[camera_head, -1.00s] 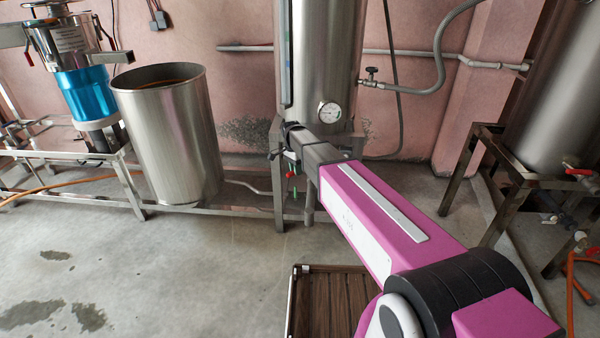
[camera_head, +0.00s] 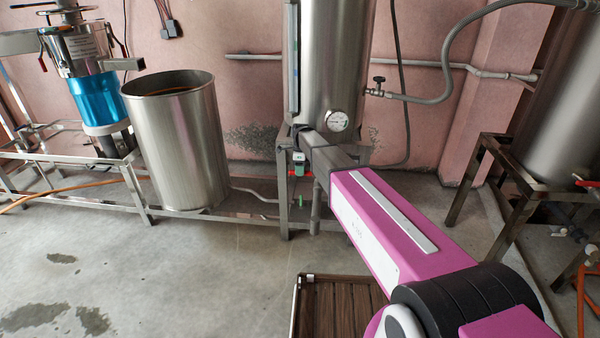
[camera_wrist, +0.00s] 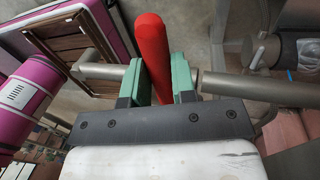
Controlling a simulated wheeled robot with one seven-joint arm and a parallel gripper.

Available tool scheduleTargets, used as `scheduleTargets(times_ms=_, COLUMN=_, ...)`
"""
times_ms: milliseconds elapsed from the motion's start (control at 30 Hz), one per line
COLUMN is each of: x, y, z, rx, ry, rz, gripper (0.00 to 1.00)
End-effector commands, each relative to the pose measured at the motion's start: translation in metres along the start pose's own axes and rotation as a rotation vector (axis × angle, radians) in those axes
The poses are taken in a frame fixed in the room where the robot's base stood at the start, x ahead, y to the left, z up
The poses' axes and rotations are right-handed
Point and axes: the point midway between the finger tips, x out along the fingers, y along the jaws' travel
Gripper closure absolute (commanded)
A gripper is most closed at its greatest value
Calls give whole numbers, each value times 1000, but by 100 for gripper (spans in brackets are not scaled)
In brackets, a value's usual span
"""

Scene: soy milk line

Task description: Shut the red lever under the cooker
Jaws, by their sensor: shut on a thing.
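The red lever (camera_wrist: 152,55) stands between the green fingers of my gripper (camera_wrist: 160,80) in the wrist view, and the gripper is shut on it. A grey pipe (camera_wrist: 255,88) runs crosswise just behind the lever. In the head view, my gripper (camera_head: 299,166) is small and partly hidden by my arm, under the tall steel cooker (camera_head: 335,60) with its round gauge (camera_head: 338,121). A bit of red shows by the gripper there, but the lever's angle is too small to tell.
An open steel drum (camera_head: 180,140) stands left of the cooker's metal legs. A slatted wooden platform (camera_head: 345,308) lies on the floor in front. Another steel tank (camera_head: 555,100) on a stand is at the right. The floor at front left is clear.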

Motion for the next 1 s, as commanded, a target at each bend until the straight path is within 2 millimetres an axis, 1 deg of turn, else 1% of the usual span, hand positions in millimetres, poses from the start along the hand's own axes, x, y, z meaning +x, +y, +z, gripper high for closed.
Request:
scheduleTargets(times_ms=500, x=-1, y=-3, z=0, rx=23, ry=-5, rz=-2, gripper=100)
scheduleTargets(times_ms=533, x=-1, y=-3, z=0, rx=23, ry=-5, rz=-3, gripper=69)
scheduleTargets(times_ms=600, x=-1, y=-3, z=0, rx=22, ry=-4, rz=-3, gripper=50)
scheduleTargets(times_ms=867, x=-1, y=-2, z=0, rx=19, ry=-4, rz=-1, gripper=50)
scheduleTargets(times_ms=1000, x=-8, y=-2, z=0, rx=19, ry=-4, rz=-1, gripper=50)
